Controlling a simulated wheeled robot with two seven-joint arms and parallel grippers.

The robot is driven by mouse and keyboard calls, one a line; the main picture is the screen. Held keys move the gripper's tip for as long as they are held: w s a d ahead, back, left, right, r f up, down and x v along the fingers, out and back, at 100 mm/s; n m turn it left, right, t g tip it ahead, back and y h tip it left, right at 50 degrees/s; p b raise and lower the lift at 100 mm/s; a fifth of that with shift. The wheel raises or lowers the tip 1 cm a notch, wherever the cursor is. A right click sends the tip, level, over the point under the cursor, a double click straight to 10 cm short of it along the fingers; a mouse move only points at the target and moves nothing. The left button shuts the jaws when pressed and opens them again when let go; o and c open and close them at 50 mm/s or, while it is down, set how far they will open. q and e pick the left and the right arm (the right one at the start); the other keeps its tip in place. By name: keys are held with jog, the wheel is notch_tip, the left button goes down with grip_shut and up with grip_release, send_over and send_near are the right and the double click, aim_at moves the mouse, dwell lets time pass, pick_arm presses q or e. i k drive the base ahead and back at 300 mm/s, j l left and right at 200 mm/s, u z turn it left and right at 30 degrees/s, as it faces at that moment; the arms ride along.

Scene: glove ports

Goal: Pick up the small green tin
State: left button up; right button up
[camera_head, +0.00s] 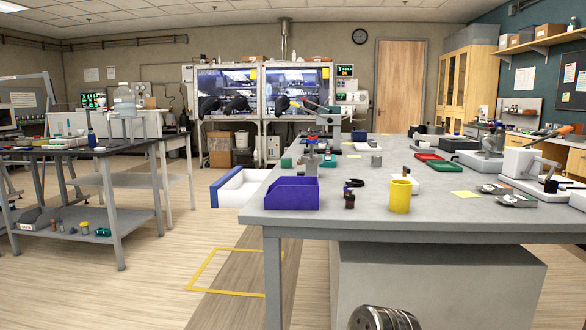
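No thing in view is clearly a small green tin. A small dark green block-like item (286,162) stands on the grey bench, behind the purple open bin (292,193); it is too small to tell if it is a tin. Another small green item (103,232) lies on the lower shelf of the left table, beside small jars. A green item (329,161) also sits near the instrument on the bench. Neither of my grippers is in view.
The grey bench (450,222) fills the right; a yellow cup (400,196) stands near its front edge. A white and blue drawer (240,188) sticks out on its left. Open floor (170,262) with a yellow outline lies between the bench and the left table (75,153).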

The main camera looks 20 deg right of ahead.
aim_at(287, 162)
jog(key=k+z, duration=0.2)
jog(key=z, duration=1.6)
jog(key=j+z, duration=0.35)
jog(key=j, duration=0.2)
jog(key=j+z, duration=0.3)
jog(key=j, duration=0.25)
jog(key=k+j+z, duration=0.1)
jog(key=j+z, duration=0.25)
jog(key=j, duration=0.2)
jog(key=k+j+z, duration=0.2)
jog(key=j+z, duration=0.15)
jog(key=j, duration=0.15)
